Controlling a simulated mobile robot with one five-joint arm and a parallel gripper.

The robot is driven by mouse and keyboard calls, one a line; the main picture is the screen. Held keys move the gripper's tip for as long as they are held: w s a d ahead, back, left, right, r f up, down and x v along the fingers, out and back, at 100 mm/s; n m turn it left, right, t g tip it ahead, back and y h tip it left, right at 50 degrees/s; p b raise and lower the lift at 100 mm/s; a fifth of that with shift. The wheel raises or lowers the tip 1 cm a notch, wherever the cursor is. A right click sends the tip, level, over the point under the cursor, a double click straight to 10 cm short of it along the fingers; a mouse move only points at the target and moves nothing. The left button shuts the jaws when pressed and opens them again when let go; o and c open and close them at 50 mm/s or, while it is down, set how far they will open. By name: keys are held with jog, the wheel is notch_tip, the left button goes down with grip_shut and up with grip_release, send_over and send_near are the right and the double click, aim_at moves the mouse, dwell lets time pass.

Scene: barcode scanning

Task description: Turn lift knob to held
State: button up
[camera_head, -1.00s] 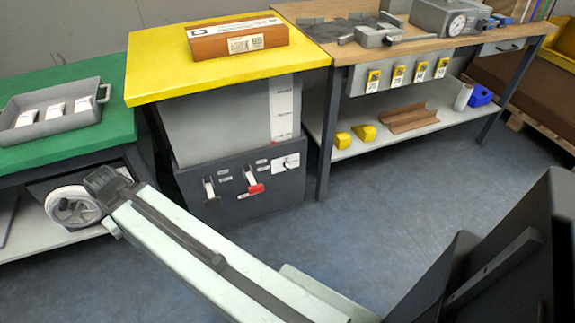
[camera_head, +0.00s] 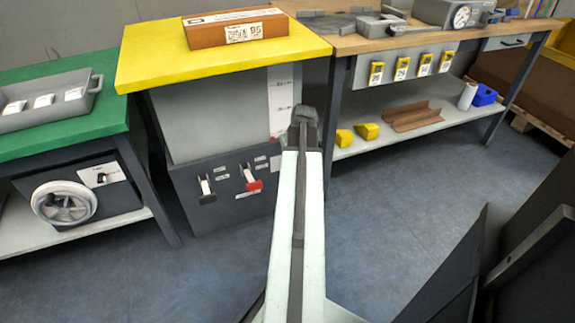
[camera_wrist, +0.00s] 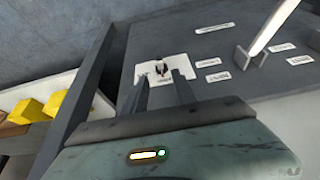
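The lift knob (camera_wrist: 161,68) is a small dark and light knob on a white plate (camera_wrist: 173,63) on the dark control panel (camera_wrist: 222,75), seen in the wrist view. My gripper (camera_wrist: 161,86) is open, with its two fingers pointing at the plate. The knob shows between and just beyond the fingertips; I cannot tell whether they touch it. In the head view my arm hides the knob, and my gripper (camera_head: 304,112) is in front of the right end of the dark panel (camera_head: 227,208). The yellow-topped lift table (camera_head: 150,66) stands above that panel.
A brown box (camera_head: 237,28) lies on the yellow top. A workbench (camera_head: 350,42) stands to the right, its leg close to my gripper. The floor (camera_head: 400,215) in front is clear.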

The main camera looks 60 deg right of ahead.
jog(key=b+x, duration=0.7)
jog(key=x, duration=0.1)
jog(key=shift+s+a, duration=0.1)
jog(key=shift+a, duration=0.05)
jog(key=shift+r, duration=0.1)
jog(key=shift+c, duration=0.3)
